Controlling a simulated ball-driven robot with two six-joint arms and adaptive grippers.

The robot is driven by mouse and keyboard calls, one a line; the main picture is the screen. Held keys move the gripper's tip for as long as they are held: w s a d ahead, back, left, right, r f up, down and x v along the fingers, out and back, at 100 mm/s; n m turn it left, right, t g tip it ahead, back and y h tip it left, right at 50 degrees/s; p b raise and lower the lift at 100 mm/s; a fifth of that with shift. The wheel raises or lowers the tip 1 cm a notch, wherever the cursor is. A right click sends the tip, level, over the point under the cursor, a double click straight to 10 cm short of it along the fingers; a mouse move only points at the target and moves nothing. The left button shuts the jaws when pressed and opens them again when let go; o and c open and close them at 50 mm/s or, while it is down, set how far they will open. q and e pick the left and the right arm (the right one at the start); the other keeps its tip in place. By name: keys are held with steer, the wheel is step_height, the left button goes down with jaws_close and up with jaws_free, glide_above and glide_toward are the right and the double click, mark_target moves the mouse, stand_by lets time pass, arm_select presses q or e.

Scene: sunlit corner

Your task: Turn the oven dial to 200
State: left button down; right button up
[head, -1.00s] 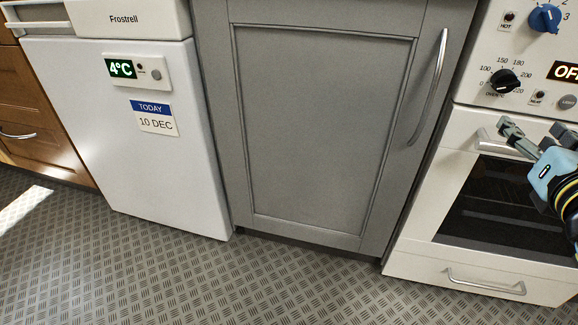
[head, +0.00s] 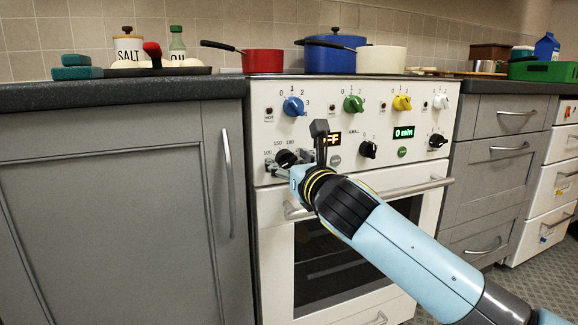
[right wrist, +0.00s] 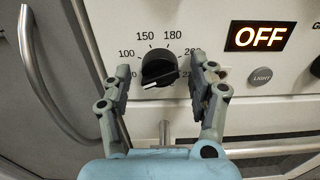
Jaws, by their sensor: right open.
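The black oven dial (right wrist: 158,67) is in the middle of the right wrist view, with a scale around its top marked 100, 150, 180 and 200. A white line on it slants across its lower part, roughly from lower left to upper right. The dial also shows at the left of the oven panel in the head view (head: 285,157). My right gripper (right wrist: 161,76) is open, one finger on each side of the dial, with gaps visible. It also shows in the head view (head: 286,166). The oven display (right wrist: 261,36) reads OFF. My left gripper is out of view.
The white oven (head: 345,205) has a blue hob knob (head: 293,106) above the dial and a door handle (head: 410,186) below. A grey cabinet (head: 120,210) stands left. Pots, including a red pan (head: 263,61), stand above the panel.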

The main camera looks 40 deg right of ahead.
steer(key=c, duration=1.1)
steer(key=shift+c, duration=0.2)
steer(key=shift+r, duration=0.1)
